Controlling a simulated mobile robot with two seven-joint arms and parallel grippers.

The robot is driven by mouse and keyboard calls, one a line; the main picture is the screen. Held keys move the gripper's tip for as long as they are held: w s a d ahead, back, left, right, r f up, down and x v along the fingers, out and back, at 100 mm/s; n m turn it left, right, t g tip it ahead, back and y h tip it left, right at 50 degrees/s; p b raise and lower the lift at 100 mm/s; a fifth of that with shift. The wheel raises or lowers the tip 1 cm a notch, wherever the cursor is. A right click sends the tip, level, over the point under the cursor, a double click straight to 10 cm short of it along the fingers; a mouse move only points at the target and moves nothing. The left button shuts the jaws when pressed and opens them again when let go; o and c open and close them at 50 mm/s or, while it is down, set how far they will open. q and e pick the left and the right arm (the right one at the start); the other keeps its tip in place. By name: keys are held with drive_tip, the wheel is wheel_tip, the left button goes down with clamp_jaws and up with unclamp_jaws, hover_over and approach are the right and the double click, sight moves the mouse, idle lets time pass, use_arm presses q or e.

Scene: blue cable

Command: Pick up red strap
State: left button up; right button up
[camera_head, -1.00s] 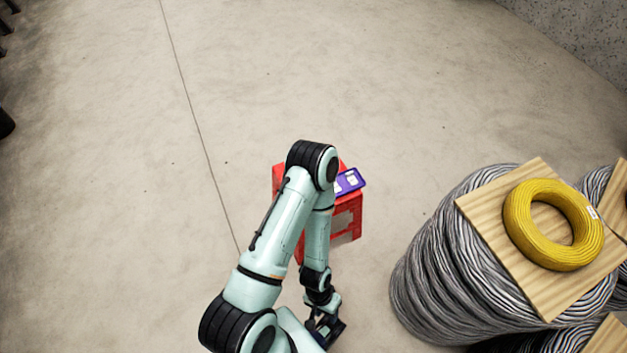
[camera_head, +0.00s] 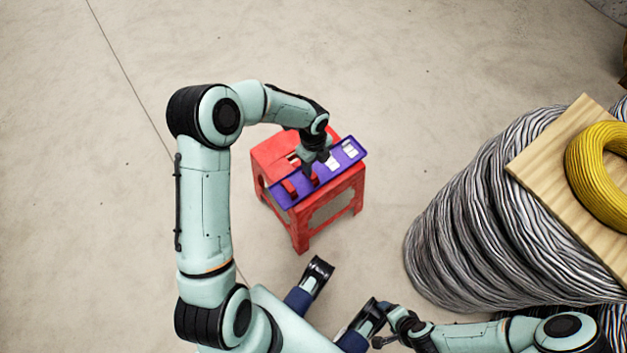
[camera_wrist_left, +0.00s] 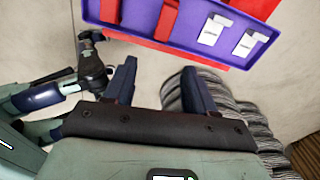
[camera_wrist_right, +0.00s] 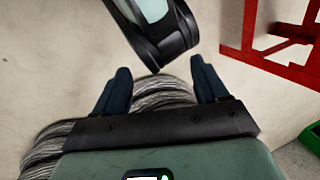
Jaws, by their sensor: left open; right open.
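Two red straps, one at the near end (camera_head: 289,187) and one beside it (camera_head: 313,179), lie on a long purple tray (camera_head: 322,178) on a red stool (camera_head: 312,215). In the left wrist view, the red straps (camera_wrist_left: 165,20) are at the top edge, partly cut off. My left gripper (camera_head: 315,160) is above the tray's far side, partly hiding it. The left wrist view shows its jaws (camera_wrist_left: 160,82) open and empty, apart from the straps. My right gripper (camera_wrist_right: 162,85) is open and empty, low beside my base and away from the tray.
Two white items (camera_head: 349,148) lie at the tray's far right end. Large grey cable spools (camera_head: 500,215) stand on the right, with a wooden board (camera_head: 545,155) and yellow cable coil (camera_head: 600,175) on top. The floor left of and behind the stool is clear.

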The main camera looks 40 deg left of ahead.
use_arm(q)
drive_tip(key=shift+m+y, duration=0.3)
drive_tip(key=shift+m, duration=0.4)
drive_tip(key=f+b, duration=0.1)
drive_tip(key=f, duration=0.1)
drive_tip(key=a+f+b, duration=0.1)
drive_tip(key=f, duration=0.1)
drive_tip(key=w+a+f, duration=0.1)
drive_tip(key=f, duration=0.2)
drive_tip(key=shift+a+f+b, duration=0.1)
drive_tip(key=shift+a+b, duration=0.1)
drive_tip(key=shift+b, duration=0.2)
wheel_tip(320, 180, down, 5)
drive_tip(key=shift+s+r+b, duration=0.1)
drive_tip(key=shift+s+b, duration=0.05)
drive_tip(key=shift+b, duration=0.75)
drive_tip(key=c, duration=1)
use_arm(e)
drive_tip(key=w+d+f+t+h, duration=0.1)
drive_tip(key=w+d+f, duration=0.1)
drive_tip(key=w+f, duration=0.3)
drive_tip(key=shift+w+d+f+m+t, duration=0.3)
drive_tip(key=shift+w+d+f+t, duration=0.1)
drive_tip(key=shift+w, duration=0.25)
